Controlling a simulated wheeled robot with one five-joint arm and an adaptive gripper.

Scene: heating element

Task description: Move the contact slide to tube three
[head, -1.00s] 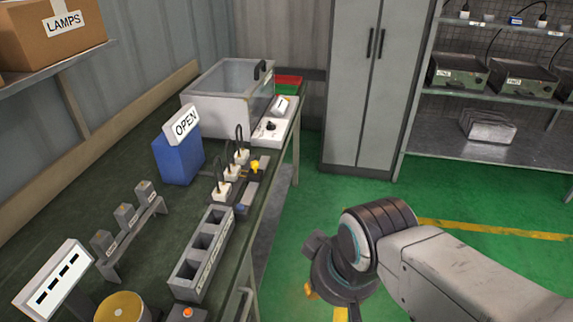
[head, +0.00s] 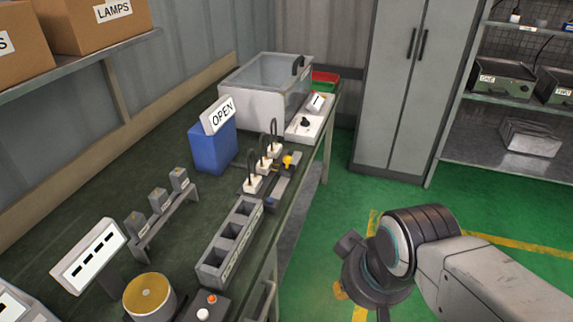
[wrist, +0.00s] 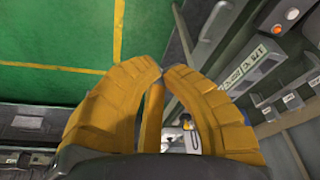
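The yellow knob (head: 287,160), which looks like the contact slide, sits on a dark rail (head: 280,184) along the bench's right side. Three white blocks with black loops stand left of the rail: near (head: 252,184), middle (head: 263,165) and far (head: 273,149). The knob is beside the middle and far blocks; I cannot read any tube numbers. My gripper (head: 340,290) is off the bench's right edge, over the green floor, away from the knob. In the wrist view its yellow fingers (wrist: 161,74) meet or nearly meet at the tips, with nothing seen between them.
A blue block with an OPEN sign (head: 213,150), a grey tank (head: 262,95) and a grey slotted holder (head: 230,244) stand on the bench. A grey cabinet (head: 400,100) stands behind. The floor (head: 330,225) right of the bench is clear.

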